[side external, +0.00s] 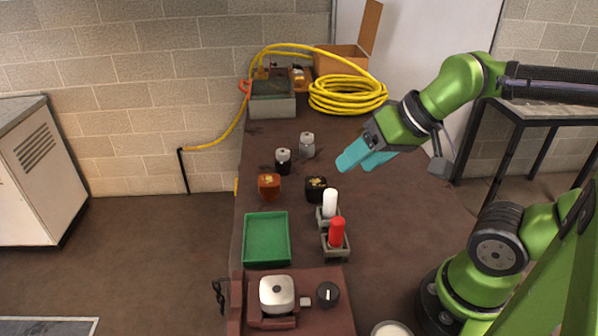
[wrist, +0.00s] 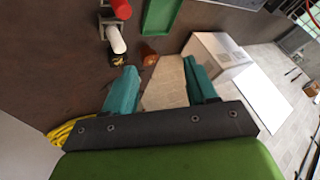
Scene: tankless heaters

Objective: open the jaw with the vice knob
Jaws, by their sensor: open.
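In the side external view, a dark knob (side external: 328,294) with a light mark on top sits at the near end of the table. It is on a reddish-brown base (side external: 340,320), beside a silver-white block (side external: 277,294) held in a bracket. I take this for the vice; whether its jaw is open or shut I cannot tell. My gripper (side external: 360,160) is open and empty, above the table's right side, well beyond and above the knob. The wrist view shows its two teal fingers (wrist: 160,70) apart with nothing between them. The knob is not visible in the wrist view.
Between gripper and knob stand a red cylinder (side external: 337,232) and a white cylinder (side external: 330,203) in holders, plus a black jar (side external: 316,189). A green tray (side external: 267,238) lies left. Coiled yellow hose (side external: 347,95) lies at the back. The table's right side is mostly clear.

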